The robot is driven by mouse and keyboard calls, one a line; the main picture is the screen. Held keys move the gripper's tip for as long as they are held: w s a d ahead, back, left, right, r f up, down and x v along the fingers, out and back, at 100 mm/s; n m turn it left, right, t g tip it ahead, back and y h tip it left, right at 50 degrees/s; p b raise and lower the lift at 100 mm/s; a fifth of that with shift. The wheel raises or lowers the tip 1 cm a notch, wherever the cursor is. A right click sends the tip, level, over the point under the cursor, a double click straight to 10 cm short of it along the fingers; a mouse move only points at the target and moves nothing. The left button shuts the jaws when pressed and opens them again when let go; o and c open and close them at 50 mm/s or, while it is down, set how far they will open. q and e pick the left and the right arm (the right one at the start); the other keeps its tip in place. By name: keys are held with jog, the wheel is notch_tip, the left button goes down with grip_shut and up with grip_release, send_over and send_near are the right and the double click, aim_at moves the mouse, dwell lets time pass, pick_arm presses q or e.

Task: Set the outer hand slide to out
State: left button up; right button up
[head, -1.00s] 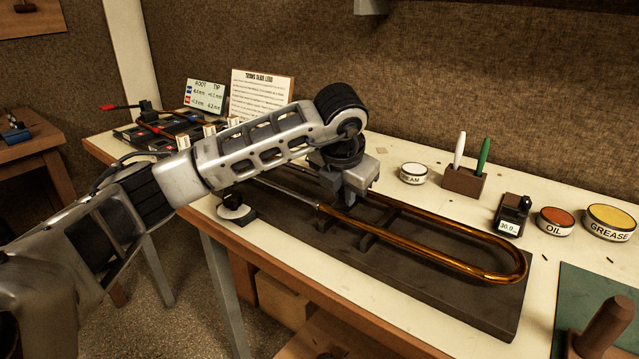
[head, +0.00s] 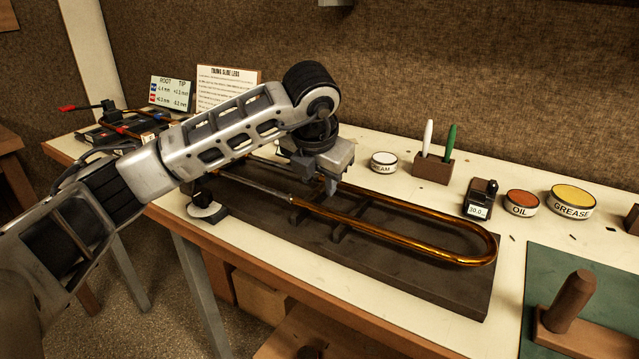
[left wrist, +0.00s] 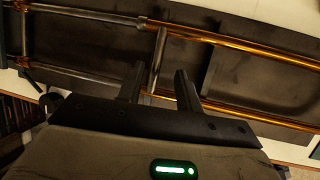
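The outer hand slide (head: 493,244) is a long golden U-shaped tube lying on a dark board. Its bow points right, and silvery inner tubes (head: 262,189) show at its left end. My left gripper (head: 318,184) is over the left part of the slide, pointing down. In the left wrist view its two fingers (left wrist: 160,78) are apart. A thin cross brace (left wrist: 158,58) between the two slide tubes (left wrist: 235,41) appears between them. I cannot tell whether either finger touches it. My right gripper is not in view.
A cream tin (head: 383,162), a pen holder (head: 433,170), a small gauge (head: 480,199), an oil tin (head: 521,204) and a grease tin (head: 571,203) stand behind the slide. A wooden peg (head: 571,301) on a green mat (head: 540,270) is at the right. A round-based stand (head: 207,209) is at the left.

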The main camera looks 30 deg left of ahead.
pick_arm(q)
jog(key=v, duration=1.4)
jog(key=shift+s, duration=0.1)
